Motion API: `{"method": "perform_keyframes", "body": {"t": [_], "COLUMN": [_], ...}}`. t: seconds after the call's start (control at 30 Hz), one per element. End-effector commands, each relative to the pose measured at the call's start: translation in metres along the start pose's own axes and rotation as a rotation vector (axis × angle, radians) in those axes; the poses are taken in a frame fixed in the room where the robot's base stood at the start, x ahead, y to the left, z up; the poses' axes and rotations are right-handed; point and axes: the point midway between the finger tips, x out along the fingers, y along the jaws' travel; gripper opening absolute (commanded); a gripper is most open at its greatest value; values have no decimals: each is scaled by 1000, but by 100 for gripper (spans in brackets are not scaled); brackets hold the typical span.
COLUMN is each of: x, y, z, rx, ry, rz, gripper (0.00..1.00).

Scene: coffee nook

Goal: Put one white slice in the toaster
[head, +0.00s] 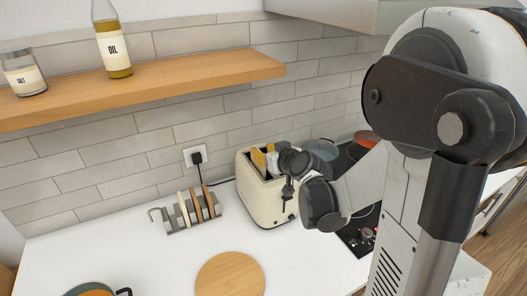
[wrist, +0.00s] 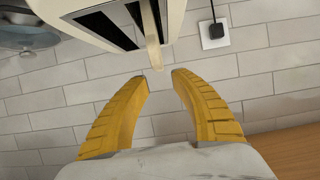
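The cream toaster (head: 262,200) stands on the white counter against the wall; in the wrist view its top (wrist: 82,12) shows two dark slots. A pale slice (wrist: 153,42) stands edge-on in one slot and sticks out of it; how deep it sits is hidden. My gripper (wrist: 159,76) has its yellow fingers apart, one on each side of the slice's outer end, with gaps showing. In the head view my gripper (head: 265,156) is over the toaster. A toast rack (head: 172,228) left of the toaster holds a pale slice (head: 183,213) and browner slices (head: 196,206).
A round wooden board (head: 230,275) lies in front of the toaster. A plug (head: 197,158) sits in a wall socket behind. A wooden shelf (head: 190,82) with an oil bottle (head: 114,50) and a jar (head: 24,76) overhangs the left. A dark hob (head: 358,236) lies to the right.

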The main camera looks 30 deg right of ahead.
Motion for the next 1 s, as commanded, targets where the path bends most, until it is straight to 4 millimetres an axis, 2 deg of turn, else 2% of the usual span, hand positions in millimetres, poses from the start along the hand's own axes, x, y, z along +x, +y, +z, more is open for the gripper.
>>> {"method": "perform_keyframes", "body": {"t": [0.3, 0.43, 0.8, 1.0], "x": [-1, -10, -80, -108], "y": [0, 0, 0, 0], "z": [0, 0, 0, 0], "rx": [0, 2, 2, 1], "ry": [0, 0, 0, 0], "rz": [0, 1, 2, 2], "gripper": [34, 34, 34, 34]}}
